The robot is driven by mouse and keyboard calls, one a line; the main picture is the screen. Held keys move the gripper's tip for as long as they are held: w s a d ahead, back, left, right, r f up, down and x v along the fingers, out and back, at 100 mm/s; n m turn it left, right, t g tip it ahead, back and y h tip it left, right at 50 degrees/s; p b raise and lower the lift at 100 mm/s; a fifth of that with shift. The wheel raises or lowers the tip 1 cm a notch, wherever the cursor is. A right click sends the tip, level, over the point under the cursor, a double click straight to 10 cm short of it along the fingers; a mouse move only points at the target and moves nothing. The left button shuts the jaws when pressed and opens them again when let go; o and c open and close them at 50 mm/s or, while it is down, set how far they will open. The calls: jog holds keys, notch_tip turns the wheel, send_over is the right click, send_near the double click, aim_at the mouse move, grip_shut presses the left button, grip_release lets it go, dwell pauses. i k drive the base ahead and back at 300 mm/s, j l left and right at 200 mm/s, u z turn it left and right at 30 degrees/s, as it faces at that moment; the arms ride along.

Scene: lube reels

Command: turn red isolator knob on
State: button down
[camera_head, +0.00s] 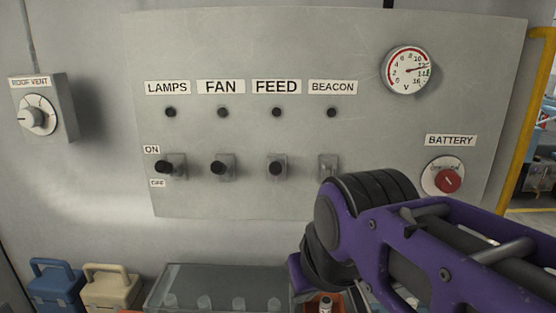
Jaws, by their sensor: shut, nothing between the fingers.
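The red isolator knob (448,181) sits on a round pale dial plate at the right of the wall panel, under the BATTERY label (450,140). The marks on the plate are too small to read, so I cannot tell its setting for sure. My purple arm fills the lower right of the view, just below and left of the knob. The knob's face is uncovered. My gripper's fingers do not show in this view.
The grey panel (385,125) carries a voltmeter (408,71) and several black toggle switches; my arm partly covers the BEACON one. A ROOF VENT dial (36,115) is at left. Blue (55,287) and beige (110,287) boxes and a clear-lidded case (215,275) stand below.

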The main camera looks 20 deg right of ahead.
aim_at(447, 181)
jog(key=z, duration=1.5)
